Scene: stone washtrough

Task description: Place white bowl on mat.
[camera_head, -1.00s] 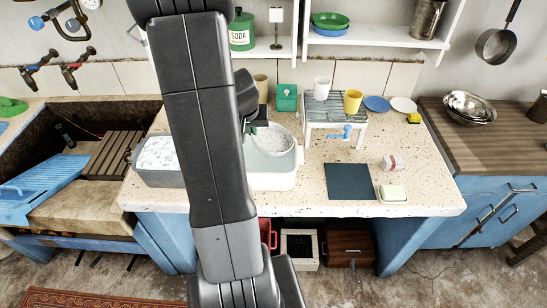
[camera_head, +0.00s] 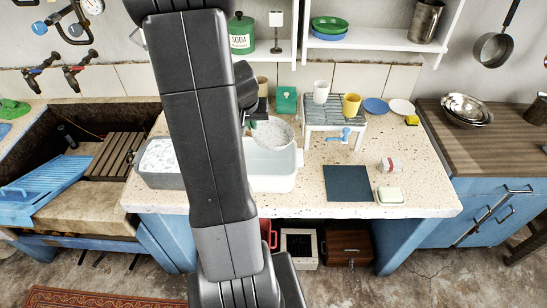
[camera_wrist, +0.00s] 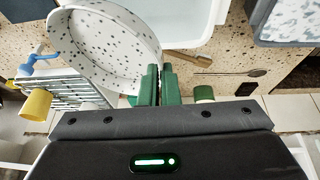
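The white bowl (camera_head: 273,134), speckled inside, hangs tilted above the white basin (camera_head: 275,182) in the head view. In the wrist view the bowl (camera_wrist: 112,52) fills the upper left, and my gripper (camera_wrist: 160,80) has its green fingers closed on its rim. My gripper (camera_head: 250,124) is mostly hidden behind my arm in the head view. The mat is a flat dark blue square (camera_head: 347,184) near the counter's front edge, right of the basin, with nothing on it. A dark patch at the wrist view's upper left looks like the mat (camera_wrist: 22,9).
A rack (camera_head: 334,112) with a white cup (camera_head: 320,91) and a yellow cup (camera_head: 351,104) stands behind the mat. A glass jar (camera_head: 390,165) lies to its right, near a soap dish (camera_head: 390,196). A grey tub (camera_head: 160,180) sits left of the basin.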

